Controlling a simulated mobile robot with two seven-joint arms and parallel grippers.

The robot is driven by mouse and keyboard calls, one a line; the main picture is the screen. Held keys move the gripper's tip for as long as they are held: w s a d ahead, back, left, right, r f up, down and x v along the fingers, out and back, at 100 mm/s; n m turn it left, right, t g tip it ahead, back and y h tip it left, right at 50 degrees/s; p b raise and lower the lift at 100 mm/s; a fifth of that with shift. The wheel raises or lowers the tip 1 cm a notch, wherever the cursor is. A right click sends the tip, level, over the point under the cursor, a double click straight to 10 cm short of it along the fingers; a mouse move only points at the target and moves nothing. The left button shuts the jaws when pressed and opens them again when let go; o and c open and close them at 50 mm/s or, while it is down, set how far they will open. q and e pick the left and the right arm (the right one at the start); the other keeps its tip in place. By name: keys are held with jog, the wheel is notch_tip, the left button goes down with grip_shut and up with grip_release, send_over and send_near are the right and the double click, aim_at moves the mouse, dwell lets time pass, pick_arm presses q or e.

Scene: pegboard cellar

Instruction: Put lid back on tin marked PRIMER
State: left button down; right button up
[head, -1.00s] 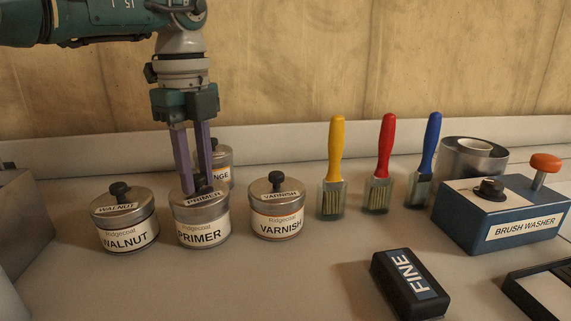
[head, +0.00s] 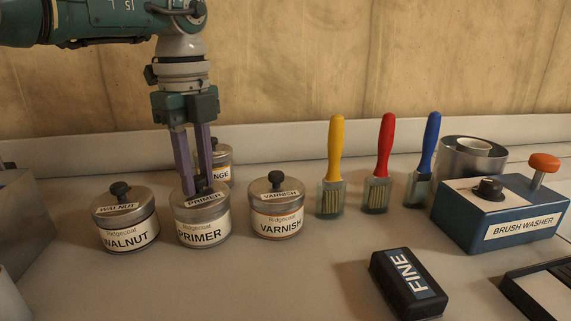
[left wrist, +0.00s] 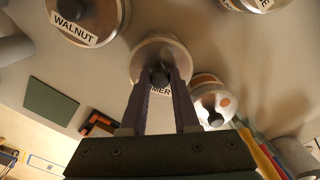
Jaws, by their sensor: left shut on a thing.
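The PRIMER tin (head: 203,230) stands upright on the bench between the WALNUT and VARNISH tins. Its lid (head: 211,204), with a PRIMER label, sits on top of the tin and looks level. My left gripper (head: 197,188) points straight down over the tin, its purple fingers shut on the lid's dark knob. In the left wrist view the fingertips (left wrist: 159,76) close around the knob, with the lid (left wrist: 146,56) below. The fingers hide much of the knob in the head view. My right gripper is not in view.
The WALNUT tin (head: 127,229) and VARNISH tin (head: 277,220) stand close on either side. Another lidded tin (head: 222,165) is behind. Three brushes (head: 331,195), a blue brush washer (head: 500,218) and a FINE block (head: 409,284) lie to the right.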

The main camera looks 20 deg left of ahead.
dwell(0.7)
pick_arm(q)
jog(key=shift+c, duration=0.5)
grip_release()
dwell(0.3)
jog(key=shift+r+p, duration=0.1)
jog(key=shift+p, duration=0.2)
notch_tip(320, 180, up, 7)
jog(key=p, duration=0.6)
jog(key=shift+p, duration=0.35)
grip_shut()
dwell(0.5)
